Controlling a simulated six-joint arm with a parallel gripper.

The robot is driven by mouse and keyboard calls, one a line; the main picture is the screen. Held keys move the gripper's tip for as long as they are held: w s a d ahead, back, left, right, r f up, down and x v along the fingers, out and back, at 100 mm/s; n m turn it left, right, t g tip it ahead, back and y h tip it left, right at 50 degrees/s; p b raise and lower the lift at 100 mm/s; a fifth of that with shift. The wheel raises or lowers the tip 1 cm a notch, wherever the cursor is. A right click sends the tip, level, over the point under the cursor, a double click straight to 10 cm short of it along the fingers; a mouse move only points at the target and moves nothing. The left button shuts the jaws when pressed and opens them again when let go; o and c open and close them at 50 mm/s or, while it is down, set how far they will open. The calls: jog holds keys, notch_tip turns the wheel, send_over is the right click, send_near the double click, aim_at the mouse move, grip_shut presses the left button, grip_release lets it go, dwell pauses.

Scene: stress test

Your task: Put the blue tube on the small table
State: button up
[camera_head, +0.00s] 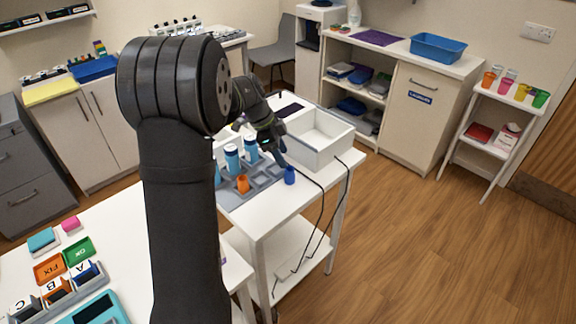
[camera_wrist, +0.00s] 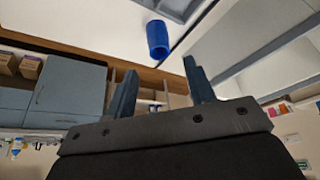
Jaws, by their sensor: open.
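A short dark-blue tube (camera_head: 289,175) stands near the right edge of the white table (camera_head: 262,219) in the middle of the head view. It also shows in the wrist view (camera_wrist: 157,38), just past my fingertips and apart from them. My gripper (camera_head: 282,159) is right above and beside the tube, pointing down. In the wrist view its two fingers (camera_wrist: 159,68) are spread with nothing between them. A narrow white table (camera_head: 490,140) at the right holds several coloured cups on top. I cannot tell which of these white tables is the small one.
A grey compartment tray (camera_head: 266,181) with blue-capped bottles (camera_head: 232,158) and an orange cup (camera_head: 243,184) is left of the tube. A white open box (camera_head: 318,150) is behind it. Black cables (camera_head: 322,210) hang over the table's right edge. The wooden floor at the right is clear.

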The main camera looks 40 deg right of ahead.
aim_at(292, 173)
jog(key=shift+v, duration=1.8)
jog(key=x, duration=1.2)
jog(key=shift+f, duration=0.2)
notch_tip(292, 173, up, 3)
jog(key=shift+f, duration=0.1)
jog(key=shift+r, duration=0.75)
